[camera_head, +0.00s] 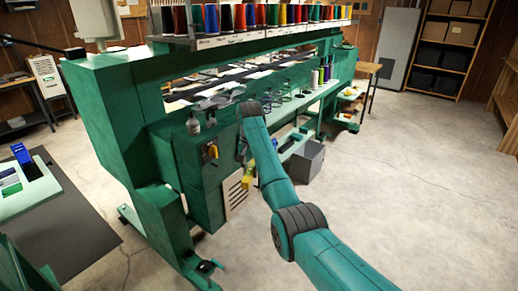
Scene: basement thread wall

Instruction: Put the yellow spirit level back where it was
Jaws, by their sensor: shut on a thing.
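The yellow spirit level (247,178) shows as a small yellow piece in front of the green machine's front panel, just left of my forearm. My arm reaches from the lower right toward the machine. My gripper (243,160) hangs below the dark wrist joint and is shut on the level. The fingers are small and dark here, and my arm may hide part of the level. I cannot tell whether the level touches the panel behind it.
The green machine (98,115) carries a row of coloured thread spools (240,17) on top. A yellow-orange switch (212,151) and a slotted vent plate (236,193) are on its panel. A grey bin (304,162) stands on the floor. Open concrete floor (430,190) lies to the right.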

